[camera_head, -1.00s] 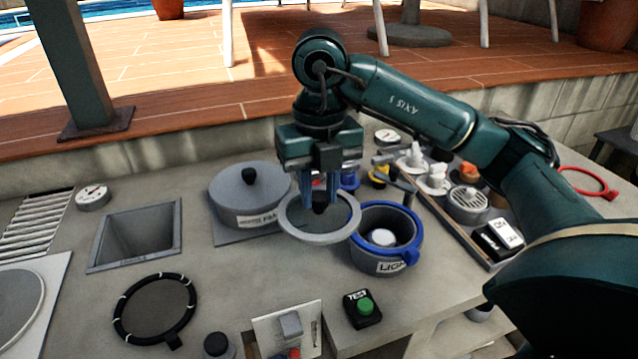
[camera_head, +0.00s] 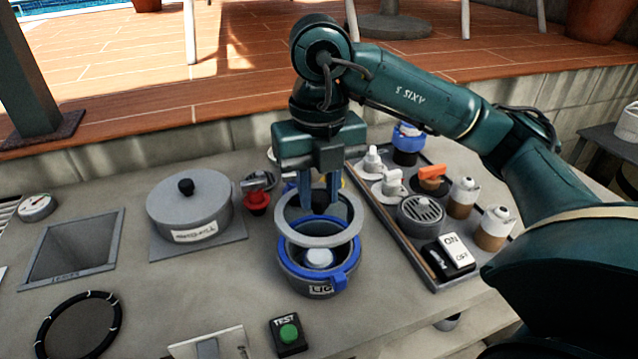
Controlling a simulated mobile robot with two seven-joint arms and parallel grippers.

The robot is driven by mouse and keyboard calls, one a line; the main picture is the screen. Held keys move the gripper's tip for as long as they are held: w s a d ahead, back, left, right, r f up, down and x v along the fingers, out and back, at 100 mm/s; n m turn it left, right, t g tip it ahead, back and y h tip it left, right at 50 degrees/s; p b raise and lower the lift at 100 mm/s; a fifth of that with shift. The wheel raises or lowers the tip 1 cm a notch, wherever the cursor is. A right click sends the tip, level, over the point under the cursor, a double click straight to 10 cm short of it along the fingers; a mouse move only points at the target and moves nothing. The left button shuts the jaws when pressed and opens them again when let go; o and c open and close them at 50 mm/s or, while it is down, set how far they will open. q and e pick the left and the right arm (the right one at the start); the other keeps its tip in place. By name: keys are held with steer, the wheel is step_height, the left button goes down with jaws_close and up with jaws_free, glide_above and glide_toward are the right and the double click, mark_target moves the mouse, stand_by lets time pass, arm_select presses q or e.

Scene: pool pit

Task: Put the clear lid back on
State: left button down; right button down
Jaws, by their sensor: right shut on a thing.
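The clear lid (camera_head: 300,236), a see-through disc with a grey ring, hangs level from my right gripper (camera_head: 320,205). The gripper points down and is shut on the lid's middle; its fingers partly hide the knob. Below and slightly nearer the camera is the grey light pot (camera_head: 300,280) with a blue rim and a white bulb-like piece (camera_head: 319,258) inside. The lid overlaps the far part of the pot's opening in the picture and seems held above the rim; the exact gap cannot be told. My left gripper is out of view.
A grey lidded pot (camera_head: 190,210) stands to the left. A tray (camera_head: 400,240) with switches, knobs and a round grille lies close on the right. A red-knobbed valve (camera_head: 257,198) is behind left. A green TEST button (camera_head: 289,333) sits in front.

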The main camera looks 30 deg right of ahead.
mark_target(319, 221)
steer(key=shift+f+b, duration=0.8)
steer(key=shift+f, duration=0.05)
steer(key=shift+f+b, duration=0.6)
steer(key=shift+f, duration=0.1)
steer(key=shift+f+b, duration=0.35)
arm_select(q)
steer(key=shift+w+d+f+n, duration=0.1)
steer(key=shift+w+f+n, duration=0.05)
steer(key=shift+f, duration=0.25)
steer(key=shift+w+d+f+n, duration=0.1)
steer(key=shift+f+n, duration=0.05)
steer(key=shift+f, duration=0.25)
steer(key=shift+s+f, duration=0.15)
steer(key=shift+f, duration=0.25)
arm_select(e)
steer(key=shift+f, duration=0.2)
arm_select(q)
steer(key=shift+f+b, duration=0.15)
steer(key=shift+b, duration=0.15)
arm_select(e)
steer(key=shift+f, duration=0.15)
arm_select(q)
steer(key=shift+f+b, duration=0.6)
arm_select(e)
steer(key=shift+f, duration=0.65)
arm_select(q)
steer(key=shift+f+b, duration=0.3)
arm_select(e)
steer(key=shift+f, duration=0.3)
